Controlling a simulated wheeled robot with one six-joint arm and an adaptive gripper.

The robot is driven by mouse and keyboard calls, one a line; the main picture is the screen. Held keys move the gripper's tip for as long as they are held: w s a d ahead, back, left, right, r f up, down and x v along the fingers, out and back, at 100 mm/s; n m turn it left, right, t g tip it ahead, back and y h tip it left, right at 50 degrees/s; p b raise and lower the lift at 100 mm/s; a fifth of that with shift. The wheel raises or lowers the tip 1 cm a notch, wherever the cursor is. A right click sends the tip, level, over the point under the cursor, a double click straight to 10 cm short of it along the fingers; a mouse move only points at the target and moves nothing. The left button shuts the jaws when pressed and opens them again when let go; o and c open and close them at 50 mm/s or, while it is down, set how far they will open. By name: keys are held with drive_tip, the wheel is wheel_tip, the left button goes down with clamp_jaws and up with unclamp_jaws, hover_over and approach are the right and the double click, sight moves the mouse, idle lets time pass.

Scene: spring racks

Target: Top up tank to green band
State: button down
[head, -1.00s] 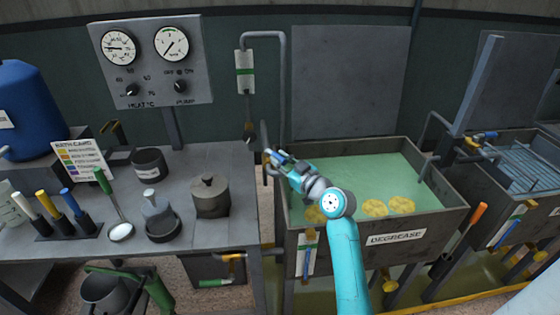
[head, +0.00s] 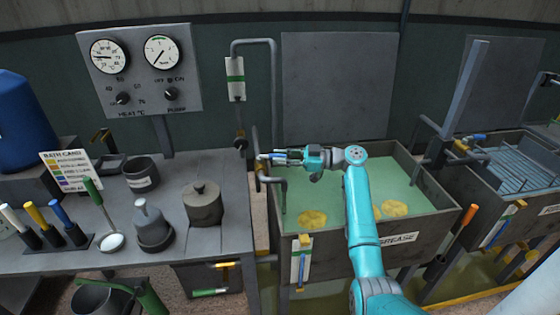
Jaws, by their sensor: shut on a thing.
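The tank labelled DEGREASE (head: 420,232) holds pale green liquid, its surface below the rim. A bent pipe (head: 270,181) reaches over its left rim. My fingers hide most of that handle. A white gauge plate (head: 295,268) with a blue strip is on the tank's front; its green mark is too small to read against the level. A white wall plate (head: 235,67) behind carries a green band.
Yellow round pieces (head: 312,218) lie in the tank. The bench (head: 75,262) at left holds a lidded pot (head: 203,205), a ladle and several coloured handles. A second tank (head: 500,205) stands at right. A dial panel (head: 138,68) is on the wall.

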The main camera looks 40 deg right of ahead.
drive_tip(key=shift+w+d+n+g+y, duration=0.25)
drive_tip(key=shift+w+n+g+y, duration=0.05)
drive_tip(key=shift+n+g+y, duration=0.45)
drive_tip(key=shift+w+d+n+g+y, duration=0.3)
drive_tip(key=shift+n+g+y, duration=0.3)
drive_tip(key=shift+g, duration=0.25)
drive_tip(key=c, duration=1)
unclamp_jaws()
drive_tip(key=shift+w+f, duration=0.1)
drive_tip(key=v, duration=1.2)
